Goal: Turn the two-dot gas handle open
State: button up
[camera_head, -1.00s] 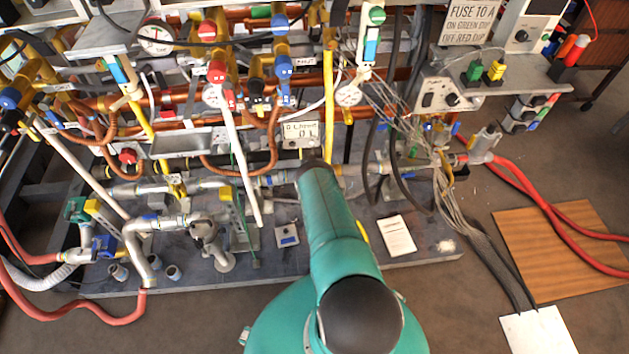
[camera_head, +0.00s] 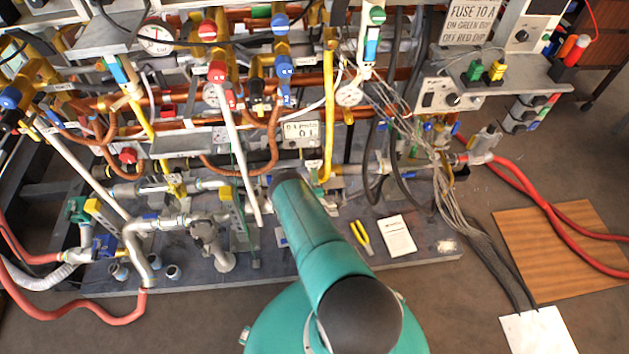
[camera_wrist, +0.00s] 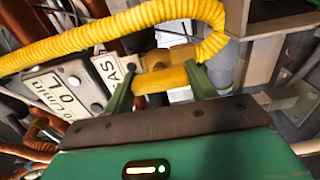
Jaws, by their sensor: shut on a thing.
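In the wrist view, my gripper (camera_wrist: 160,84) has its two green fingers on either side of a yellow handle (camera_wrist: 162,79), shut on it. No dots can be made out on the handle. A label with the letters "AS" (camera_wrist: 113,72) lies just left of the handle, partly hidden by a finger. A ribbed yellow gas hose (camera_wrist: 110,30) curves above and comes down just right of the handle. In the head view, my green arm hides the gripper and the handle. The yellow hose (camera_head: 328,115) hangs just behind the arm's far end.
A display box (camera_head: 300,132) stands behind the arm's end; it also shows at left in the wrist view (camera_wrist: 62,100). Copper pipes and a white pole (camera_head: 238,160) crowd the left. Cables (camera_head: 440,180) hang at right. Yellow pliers (camera_head: 361,236) and a paper (camera_head: 397,235) lie on the base plate.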

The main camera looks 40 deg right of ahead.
dwell(0.3)
jog(key=o, duration=1)
jog(key=shift+s, duration=0.1)
jog(key=v, duration=1.3)
jog(key=shift+s+a, duration=0.25)
jog(key=shift+a, duration=0.05)
